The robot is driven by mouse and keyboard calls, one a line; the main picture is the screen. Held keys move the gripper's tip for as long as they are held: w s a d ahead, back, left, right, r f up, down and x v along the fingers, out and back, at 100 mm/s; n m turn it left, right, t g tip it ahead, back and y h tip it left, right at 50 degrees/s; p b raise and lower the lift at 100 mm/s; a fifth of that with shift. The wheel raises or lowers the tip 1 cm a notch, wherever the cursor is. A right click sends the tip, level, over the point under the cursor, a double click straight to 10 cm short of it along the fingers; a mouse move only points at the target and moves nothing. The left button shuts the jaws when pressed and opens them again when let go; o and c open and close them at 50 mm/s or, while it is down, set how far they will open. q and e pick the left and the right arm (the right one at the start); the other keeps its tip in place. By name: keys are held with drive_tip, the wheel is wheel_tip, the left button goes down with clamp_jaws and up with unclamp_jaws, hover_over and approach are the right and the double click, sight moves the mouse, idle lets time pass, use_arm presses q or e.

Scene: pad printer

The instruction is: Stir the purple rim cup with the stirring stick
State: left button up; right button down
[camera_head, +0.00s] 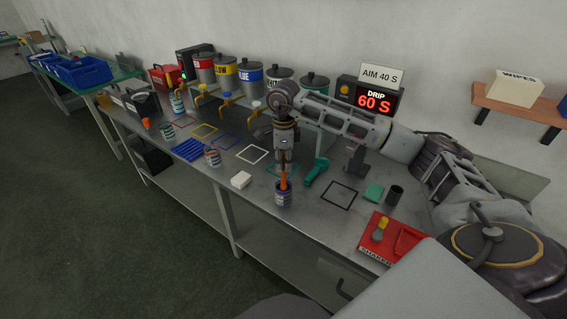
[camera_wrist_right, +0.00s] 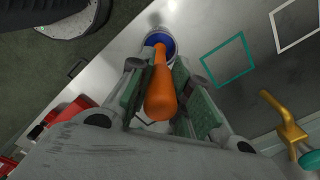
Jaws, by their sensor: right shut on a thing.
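A small cup (camera_head: 284,198) with a bluish-purple band stands upright near the front edge of the bench. In the right wrist view its round mouth (camera_wrist_right: 160,38) shows a blue inside. My right gripper (camera_head: 284,164) is above this cup, pointing down, and is shut on the orange stirring stick (camera_head: 283,181). In the right wrist view the stick (camera_wrist_right: 160,85) runs between the green-padded fingers (camera_wrist_right: 160,88) toward the cup mouth. Its lower end is hidden in the cup. My left gripper is not in view.
Other small cups (camera_head: 212,157) stand further left. A red shaker (camera_head: 388,238) is at the right, and paint drums (camera_head: 250,75) line the back. A display (camera_head: 373,101) reads "DRIP 60 S".

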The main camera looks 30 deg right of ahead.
sight(284, 152)
drive_tip(key=shift+r+p, duration=0.75)
drive_tip(key=shift+r, duration=0.9)
idle(0.4)
